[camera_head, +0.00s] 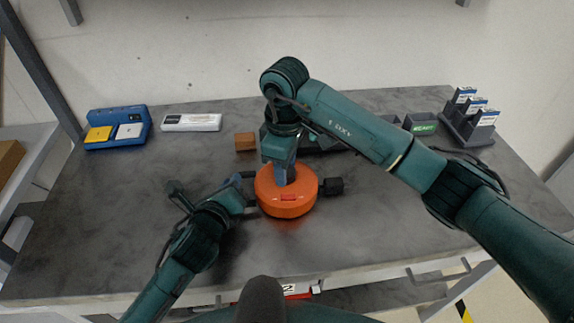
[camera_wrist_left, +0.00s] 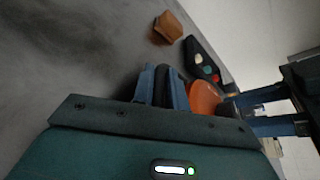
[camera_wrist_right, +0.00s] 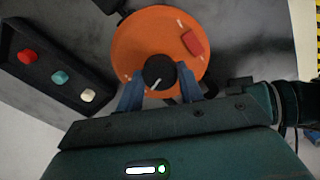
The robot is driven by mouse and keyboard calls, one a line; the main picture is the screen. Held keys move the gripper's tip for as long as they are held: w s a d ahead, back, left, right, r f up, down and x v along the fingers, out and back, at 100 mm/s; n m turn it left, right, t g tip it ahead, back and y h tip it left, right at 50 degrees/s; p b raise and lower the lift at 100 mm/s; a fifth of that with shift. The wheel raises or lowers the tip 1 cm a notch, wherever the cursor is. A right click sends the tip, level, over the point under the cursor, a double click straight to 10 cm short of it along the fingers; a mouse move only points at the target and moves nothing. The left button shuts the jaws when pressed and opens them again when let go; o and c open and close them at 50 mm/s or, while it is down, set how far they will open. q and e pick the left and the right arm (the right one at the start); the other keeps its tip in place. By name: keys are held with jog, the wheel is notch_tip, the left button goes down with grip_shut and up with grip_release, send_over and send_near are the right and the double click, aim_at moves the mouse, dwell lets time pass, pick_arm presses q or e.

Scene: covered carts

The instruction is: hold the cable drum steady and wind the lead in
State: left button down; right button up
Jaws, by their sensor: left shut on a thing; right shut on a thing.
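The orange cable drum (camera_head: 287,203) lies flat on the grey table, with a red patch near its front; it fills the upper right wrist view (camera_wrist_right: 140,42). A black block (camera_head: 333,186) sits at the drum's right side. I cannot make out the lead.
A brown block (camera_head: 245,141) stands behind the drum. A dark panel with coloured buttons (camera_wrist_right: 60,77) is near it. A blue tray (camera_head: 118,140), white box (camera_head: 191,122), green item (camera_head: 425,127) and card rack (camera_head: 460,133) line the back. The table front is clear.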

jog(key=shift+s+d+m, duration=0.1)
jog(key=shift+d+m, duration=0.05)
jog(key=shift+m, duration=0.25)
dwell(0.3)
jog(key=o, duration=1)
